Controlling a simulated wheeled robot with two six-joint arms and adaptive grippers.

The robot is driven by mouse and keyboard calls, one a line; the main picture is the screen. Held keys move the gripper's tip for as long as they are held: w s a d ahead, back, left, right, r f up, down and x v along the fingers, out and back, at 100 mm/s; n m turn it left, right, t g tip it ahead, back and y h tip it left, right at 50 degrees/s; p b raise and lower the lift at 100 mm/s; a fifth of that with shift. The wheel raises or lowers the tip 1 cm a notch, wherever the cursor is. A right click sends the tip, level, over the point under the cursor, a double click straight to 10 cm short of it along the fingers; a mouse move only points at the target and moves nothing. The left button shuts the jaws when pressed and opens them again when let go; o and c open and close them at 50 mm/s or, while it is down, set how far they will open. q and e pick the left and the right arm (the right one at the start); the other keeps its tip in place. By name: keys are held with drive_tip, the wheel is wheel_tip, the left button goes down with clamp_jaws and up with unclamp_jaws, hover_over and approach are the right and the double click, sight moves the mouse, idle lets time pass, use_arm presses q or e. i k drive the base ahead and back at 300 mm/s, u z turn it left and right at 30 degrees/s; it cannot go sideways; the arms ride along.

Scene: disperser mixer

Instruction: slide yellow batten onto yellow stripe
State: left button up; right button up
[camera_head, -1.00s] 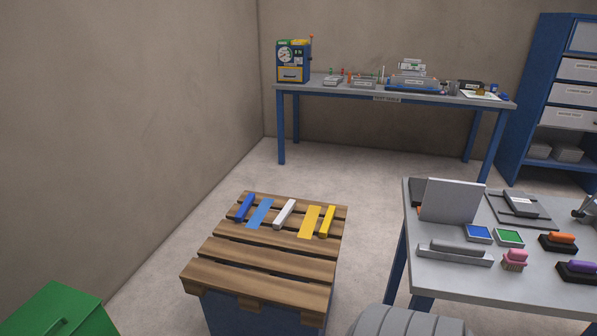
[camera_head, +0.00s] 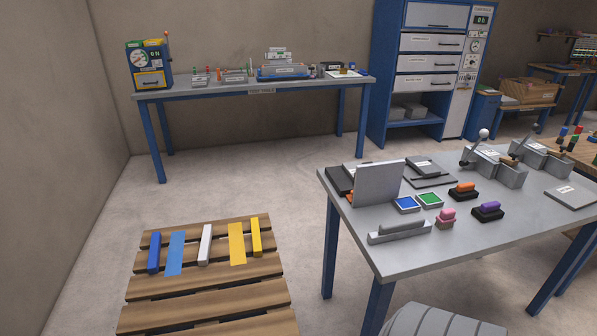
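A yellow batten (camera_head: 256,237) lies on the wooden pallet (camera_head: 207,294), near its right edge. The flat yellow stripe (camera_head: 237,244) is on the pallet just left of the batten. The two lie roughly parallel, with a narrow gap between them. A white batten (camera_head: 205,244), a flat blue stripe (camera_head: 175,253) and a blue batten (camera_head: 154,252) lie further left on the same slats. Neither of my grippers shows in the head view.
A grey table (camera_head: 400,244) with brushes, ink pads and an upright grey plate (camera_head: 377,184) stands right of the pallet. A long blue-legged bench (camera_head: 218,92) and a blue cabinet (camera_head: 424,60) stand behind. Bare floor (camera_head: 240,175) lies between.

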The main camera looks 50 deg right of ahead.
sight(256, 246)
drive_tip(key=z, duration=0.45)
drive_tip(key=i, duration=0.4)
drive_tip(key=z, duration=0.35)
